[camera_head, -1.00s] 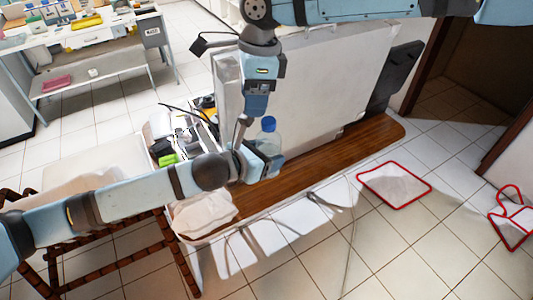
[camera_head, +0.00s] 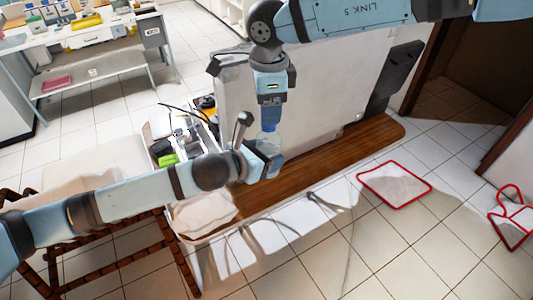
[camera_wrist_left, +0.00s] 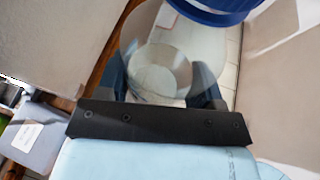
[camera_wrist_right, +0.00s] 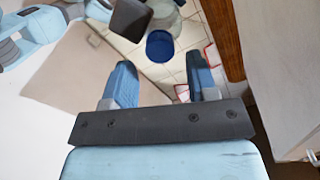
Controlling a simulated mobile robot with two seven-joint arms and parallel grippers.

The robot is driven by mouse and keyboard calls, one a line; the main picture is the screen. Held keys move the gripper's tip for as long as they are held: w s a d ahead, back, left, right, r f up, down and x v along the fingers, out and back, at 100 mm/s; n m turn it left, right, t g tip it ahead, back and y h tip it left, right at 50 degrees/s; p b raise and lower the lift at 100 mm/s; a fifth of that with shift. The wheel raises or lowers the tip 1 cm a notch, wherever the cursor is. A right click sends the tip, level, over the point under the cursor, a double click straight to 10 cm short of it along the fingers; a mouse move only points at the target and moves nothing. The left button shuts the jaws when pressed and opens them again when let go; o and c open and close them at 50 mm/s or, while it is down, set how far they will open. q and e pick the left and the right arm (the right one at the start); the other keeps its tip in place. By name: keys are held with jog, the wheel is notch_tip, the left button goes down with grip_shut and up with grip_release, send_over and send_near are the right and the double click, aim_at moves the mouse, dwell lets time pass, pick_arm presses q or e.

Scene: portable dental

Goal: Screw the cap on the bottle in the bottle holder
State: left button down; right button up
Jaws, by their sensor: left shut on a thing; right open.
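A clear bottle (camera_head: 268,141) stands roughly upright in my left gripper (camera_head: 262,163), which is shut on it. The bottle also shows between the fingers in the left wrist view (camera_wrist_left: 160,65). A blue cap (camera_wrist_right: 160,45) is at the bottle's top; its rim also shows in the left wrist view (camera_wrist_left: 215,14). I cannot tell how tightly it sits. My right gripper (camera_head: 270,108) is open, pointing down just above the bottle. In the right wrist view the cap lies beyond the open fingertips. I cannot make out a separate bottle holder.
A wooden bench top (camera_head: 330,150) runs below the grippers, with a large pale panel (camera_head: 330,85) standing behind. Cluttered equipment (camera_head: 180,135) and a white cloth (camera_head: 205,212) lie at left. Red-edged white items (camera_head: 395,184) are on the tiled floor at right.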

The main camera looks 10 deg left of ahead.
jog(key=shift+f, duration=1.5)
jog(key=c, duration=0.9)
jog(key=shift+m, duration=1.7)
jog(key=shift+c, duration=0.3)
jog(key=o, duration=1)
jog(key=shift+r, duration=0.1)
jog(key=shift+r, duration=2.2)
